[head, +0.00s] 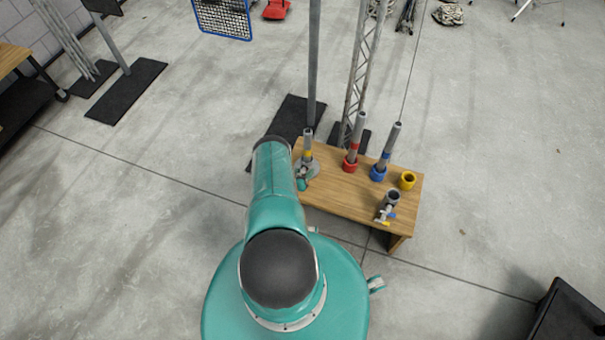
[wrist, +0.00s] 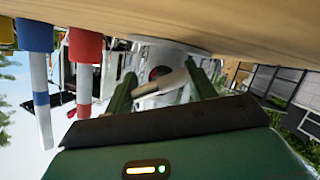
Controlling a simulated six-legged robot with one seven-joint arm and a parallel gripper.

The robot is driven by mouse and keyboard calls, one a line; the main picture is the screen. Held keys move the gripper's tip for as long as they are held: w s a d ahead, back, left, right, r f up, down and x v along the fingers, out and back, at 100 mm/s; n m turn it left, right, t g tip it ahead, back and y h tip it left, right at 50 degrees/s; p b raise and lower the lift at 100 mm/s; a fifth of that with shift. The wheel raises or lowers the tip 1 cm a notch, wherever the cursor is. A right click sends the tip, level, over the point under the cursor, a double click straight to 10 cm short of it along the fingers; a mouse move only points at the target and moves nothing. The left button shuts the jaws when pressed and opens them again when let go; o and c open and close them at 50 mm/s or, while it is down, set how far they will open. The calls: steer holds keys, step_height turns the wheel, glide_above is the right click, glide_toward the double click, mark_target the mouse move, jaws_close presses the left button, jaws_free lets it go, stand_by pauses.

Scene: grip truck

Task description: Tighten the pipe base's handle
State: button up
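The pipe base (head: 313,168) is a grey flanged piece at the left end of the wooden table, with an upright grey pipe (head: 308,136) with a yellow band in it. In the wrist view, which is upside down, the base (wrist: 178,44) hangs from the table top. Its grey bar-like handle (wrist: 165,84) lies tilted between the two green fingers of my gripper (wrist: 162,88). The fingers stand wide apart; I cannot tell whether either touches the handle. In the head view my gripper (head: 302,184) is close to the base, partly hidden by my arm.
The wooden table (head: 345,199) also bears a red-based pipe (head: 351,163), a blue-based pipe (head: 378,173), a yellow ring (head: 408,180) and another grey base (head: 391,197) at the front right. Tall stands rise behind the table.

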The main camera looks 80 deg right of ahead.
steer(key=c, duration=0.4)
steer(key=m+t, duration=0.2)
steer(key=m, duration=0.1)
stand_by(0.4)
steer(key=o, duration=0.7)
steer(key=shift+a, duration=0.1)
